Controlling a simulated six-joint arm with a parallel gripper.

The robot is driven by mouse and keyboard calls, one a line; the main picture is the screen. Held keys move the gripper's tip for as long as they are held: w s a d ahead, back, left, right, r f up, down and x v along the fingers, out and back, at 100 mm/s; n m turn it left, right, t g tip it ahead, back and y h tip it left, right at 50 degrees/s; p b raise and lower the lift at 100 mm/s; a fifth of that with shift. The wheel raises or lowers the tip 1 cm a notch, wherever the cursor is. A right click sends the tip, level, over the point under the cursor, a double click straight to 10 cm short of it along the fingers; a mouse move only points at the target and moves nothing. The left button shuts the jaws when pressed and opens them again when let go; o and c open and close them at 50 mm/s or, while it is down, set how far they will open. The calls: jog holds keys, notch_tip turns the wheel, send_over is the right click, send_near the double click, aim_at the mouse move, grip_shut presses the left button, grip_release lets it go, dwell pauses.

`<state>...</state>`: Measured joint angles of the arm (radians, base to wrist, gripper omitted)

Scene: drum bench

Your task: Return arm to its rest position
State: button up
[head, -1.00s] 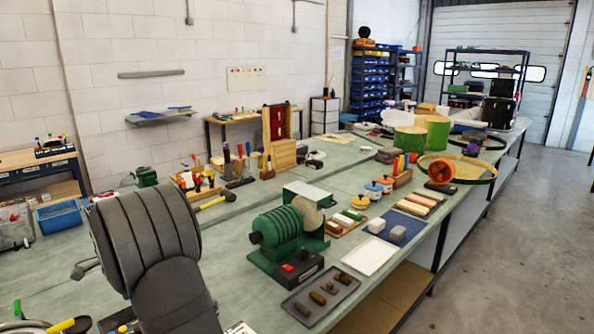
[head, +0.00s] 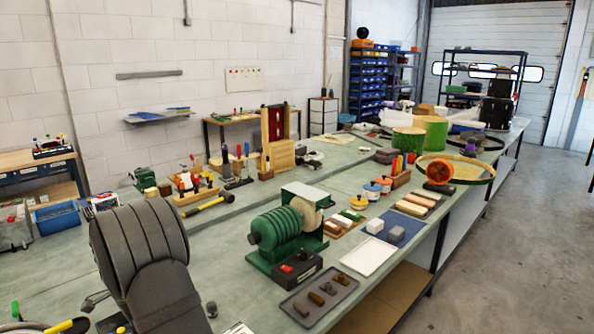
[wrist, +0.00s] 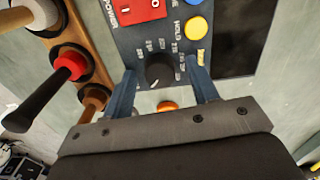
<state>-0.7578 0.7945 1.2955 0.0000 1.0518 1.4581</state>
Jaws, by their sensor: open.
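My gripper (wrist: 162,72) shows in the wrist view, its two dark fingers apart with nothing clamped between them. A black rotary knob (wrist: 159,69) on a dark control panel (wrist: 128,42) appears in the gap between the fingers. I cannot tell how far the fingertips stand from the panel. My own grey arm links fill the lower left of the head view. My gripper is out of sight there.
The panel has a red power switch (wrist: 141,10) and a yellow button (wrist: 196,28). Handled tools in a wooden rack (wrist: 88,52) stand close by at left. In the head view, a green machine (head: 284,238) and dark tray (head: 319,299) stand right of my arm.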

notch_tip(320, 180, up, 17)
notch_tip(320, 180, down, 17)
jog(key=shift+f, duration=0.2)
jog(key=shift+r+n, duration=0.2)
jog(key=shift+n, duration=0.6)
jog(key=n, duration=1.1)
jog(key=shift+n, duration=2.7)
